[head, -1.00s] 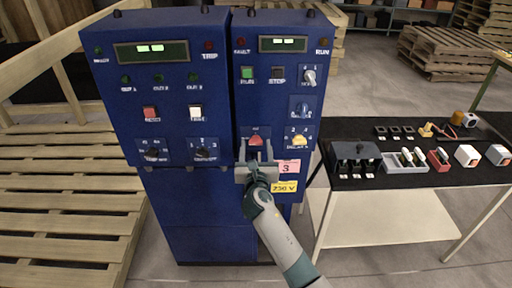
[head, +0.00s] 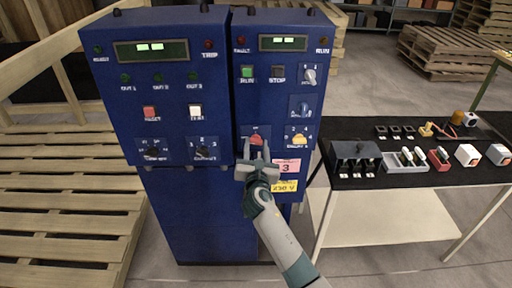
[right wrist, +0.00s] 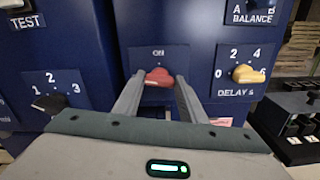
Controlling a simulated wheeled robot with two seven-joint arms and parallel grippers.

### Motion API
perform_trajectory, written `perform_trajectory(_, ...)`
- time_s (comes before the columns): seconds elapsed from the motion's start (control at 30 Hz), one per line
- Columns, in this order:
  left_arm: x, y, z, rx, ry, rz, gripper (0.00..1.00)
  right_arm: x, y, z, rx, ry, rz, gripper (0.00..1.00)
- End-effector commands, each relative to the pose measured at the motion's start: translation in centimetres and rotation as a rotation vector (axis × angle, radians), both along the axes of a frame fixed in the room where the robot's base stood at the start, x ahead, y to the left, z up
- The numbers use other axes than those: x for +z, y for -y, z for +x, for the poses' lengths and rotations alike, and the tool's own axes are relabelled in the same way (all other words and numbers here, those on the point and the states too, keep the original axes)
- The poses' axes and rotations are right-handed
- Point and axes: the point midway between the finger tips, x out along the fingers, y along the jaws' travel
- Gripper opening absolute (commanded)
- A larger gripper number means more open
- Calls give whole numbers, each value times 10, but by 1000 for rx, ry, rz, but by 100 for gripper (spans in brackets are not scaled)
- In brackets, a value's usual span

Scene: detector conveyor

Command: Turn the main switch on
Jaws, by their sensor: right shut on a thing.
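The main switch is a red rotary knob (head: 256,140) on the right blue cabinet, low on its front panel. In the right wrist view the red knob (right wrist: 158,77) sits below an "ON" label, between my fingertips. My right gripper (head: 256,155) reaches up to it from below, and its two fingers (right wrist: 156,82) are shut on the knob's sides. The knob's lower part is partly hidden by the gripper in the head view. My left gripper is not in view.
A yellow delay knob (right wrist: 248,74) is close on the right, and a black selector knob (right wrist: 50,102) on the left. A black-topped table (head: 400,180) with switches and small boxes stands right of the cabinets. Wooden pallets (head: 60,190) lie on the left.

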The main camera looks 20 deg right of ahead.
Motion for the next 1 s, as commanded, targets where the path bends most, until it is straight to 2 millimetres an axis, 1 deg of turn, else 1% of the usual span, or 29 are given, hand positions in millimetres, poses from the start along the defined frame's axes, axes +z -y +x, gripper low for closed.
perform_trajectory(0.47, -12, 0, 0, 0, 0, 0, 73, -2, 1, -1, -1, 119, 415, 15)
perform_trajectory(1.0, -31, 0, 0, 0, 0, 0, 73, -4, 2, -1, -1, 261, 908, 15)
